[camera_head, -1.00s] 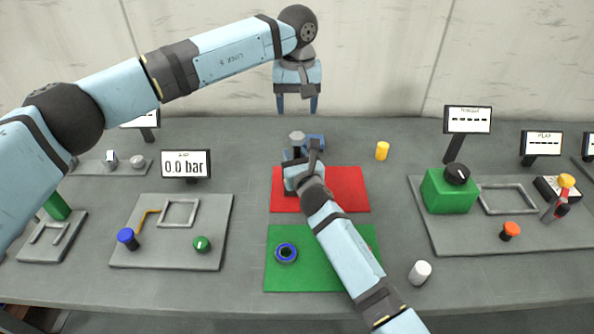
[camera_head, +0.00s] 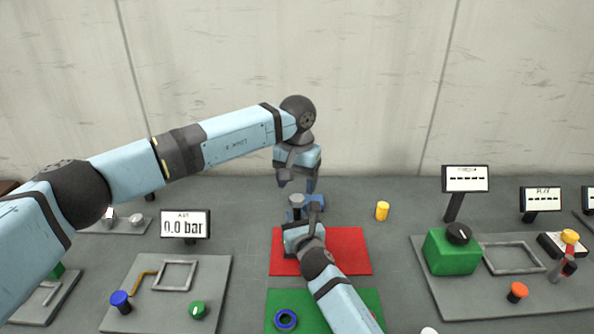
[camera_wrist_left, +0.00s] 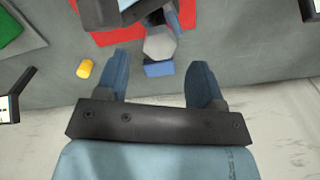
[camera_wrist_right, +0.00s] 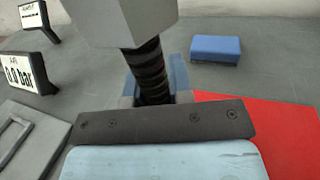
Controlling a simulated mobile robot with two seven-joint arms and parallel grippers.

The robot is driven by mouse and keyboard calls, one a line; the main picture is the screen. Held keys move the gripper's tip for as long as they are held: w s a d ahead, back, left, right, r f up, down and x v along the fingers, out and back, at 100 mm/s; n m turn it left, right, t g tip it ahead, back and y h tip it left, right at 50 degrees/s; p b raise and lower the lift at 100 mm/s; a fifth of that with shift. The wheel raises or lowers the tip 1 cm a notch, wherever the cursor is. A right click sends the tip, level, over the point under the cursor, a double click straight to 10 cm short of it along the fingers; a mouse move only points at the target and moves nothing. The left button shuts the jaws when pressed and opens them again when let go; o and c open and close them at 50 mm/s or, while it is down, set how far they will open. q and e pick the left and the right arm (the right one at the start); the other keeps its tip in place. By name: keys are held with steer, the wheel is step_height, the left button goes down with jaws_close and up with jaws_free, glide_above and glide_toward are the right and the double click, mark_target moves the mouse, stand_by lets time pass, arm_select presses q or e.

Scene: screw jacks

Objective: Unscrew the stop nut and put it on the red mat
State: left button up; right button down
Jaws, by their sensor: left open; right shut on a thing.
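The stop nut, a grey hexagonal block (camera_head: 296,201), sits on top of a black threaded screw (camera_wrist_right: 148,72). It also shows large at the top of the right wrist view (camera_wrist_right: 135,20) and in the left wrist view (camera_wrist_left: 160,44). My right gripper (camera_wrist_right: 153,88) is shut on the threaded screw, below the nut. My left gripper (camera_head: 297,186) points down, open and empty, just above the nut. In the left wrist view its fingers (camera_wrist_left: 160,62) are spread, with the nut seen beyond the gap. The red mat (camera_head: 345,250) lies beneath and right of my right gripper.
A blue block (camera_wrist_right: 215,49) lies on the table behind the screw. A green mat (camera_head: 365,300) with a blue ring (camera_head: 285,320) is nearer me. A yellow cylinder (camera_head: 382,211) stands to the right. The right part of the red mat is clear.

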mark_target(297, 198)
arm_select(q)
steer(key=shift+f, duration=2.15)
steer(key=shift+c, duration=0.4)
